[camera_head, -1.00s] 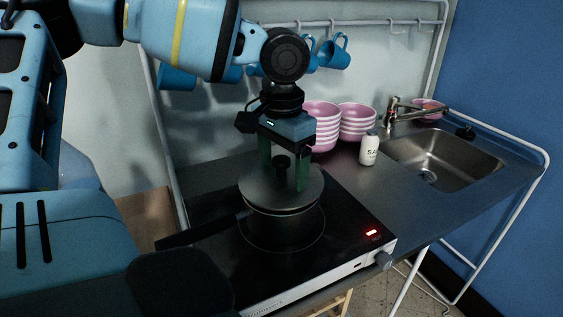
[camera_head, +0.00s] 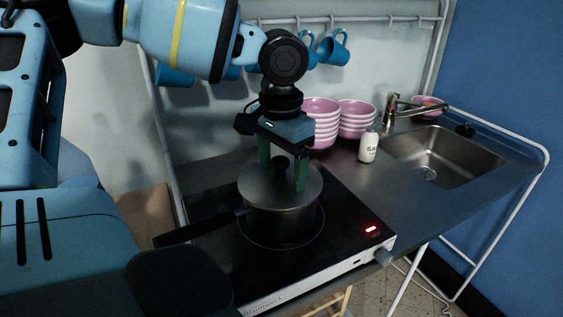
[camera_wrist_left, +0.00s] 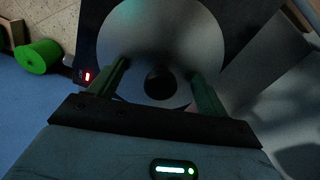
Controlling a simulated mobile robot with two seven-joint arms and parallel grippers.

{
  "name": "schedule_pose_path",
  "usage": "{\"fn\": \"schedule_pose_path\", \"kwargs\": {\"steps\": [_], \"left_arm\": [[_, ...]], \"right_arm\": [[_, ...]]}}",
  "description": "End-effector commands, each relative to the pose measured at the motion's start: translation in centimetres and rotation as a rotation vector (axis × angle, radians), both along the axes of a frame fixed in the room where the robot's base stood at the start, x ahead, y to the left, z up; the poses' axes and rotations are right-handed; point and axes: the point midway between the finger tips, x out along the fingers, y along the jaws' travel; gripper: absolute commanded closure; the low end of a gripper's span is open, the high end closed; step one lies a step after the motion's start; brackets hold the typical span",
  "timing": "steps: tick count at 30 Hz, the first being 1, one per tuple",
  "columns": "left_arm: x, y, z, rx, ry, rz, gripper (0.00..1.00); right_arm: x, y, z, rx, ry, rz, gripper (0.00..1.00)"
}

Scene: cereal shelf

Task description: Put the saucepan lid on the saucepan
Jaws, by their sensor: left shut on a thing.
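The saucepan (camera_head: 285,222) stands on the hob with its dark handle (camera_head: 200,228) pointing left. The round grey saucepan lid (camera_head: 258,186) with a dark knob (camera_head: 280,166) lies over the pan's mouth, about level, with no clear gap at the front rim. My left gripper (camera_head: 282,176) points down from above, its green fingers on either side of the knob, shut on the lid. In the left wrist view the lid (camera_wrist_left: 160,30) and its knob (camera_wrist_left: 160,83) show between the fingers. The pan's far rim is hidden. My right gripper is not in view.
The black hob (camera_head: 335,222) has a lit red display. Pink bowls (camera_head: 357,122), a white shaker (camera_head: 368,147) and a sink (camera_head: 440,158) are to the right. Blue mugs (camera_head: 334,50) hang from a rail behind. The worktop in front of the sink is clear.

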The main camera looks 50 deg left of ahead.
Motion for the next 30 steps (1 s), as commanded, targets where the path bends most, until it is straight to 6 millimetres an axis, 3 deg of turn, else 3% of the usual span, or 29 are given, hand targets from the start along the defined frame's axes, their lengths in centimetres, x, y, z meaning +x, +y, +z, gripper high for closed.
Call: {"fn": "schedule_pose_path", "kwargs": {"steps": [9, 10, 15, 23, 30], "left_arm": [[0.0, 0.0, -0.6, 0.000, 0.000, 0.000, 0.47], [0.0, 0.0, -0.6, 0.000, 0.000, 0.000, 0.21], [0.0, 0.0, -0.5, 0.000, 0.000, 0.000, 0.00], [0.0, 0.0, -0.4, 0.000, -0.001, 0.001, 0.00], [0.1, 0.0, 2.7, 0.001, -0.005, 0.002, 0.00]], "right_arm": [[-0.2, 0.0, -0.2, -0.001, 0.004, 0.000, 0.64], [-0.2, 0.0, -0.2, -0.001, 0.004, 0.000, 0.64], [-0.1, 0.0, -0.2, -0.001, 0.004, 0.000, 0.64], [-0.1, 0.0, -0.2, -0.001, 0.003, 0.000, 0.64], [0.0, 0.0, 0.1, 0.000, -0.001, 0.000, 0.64]]}}
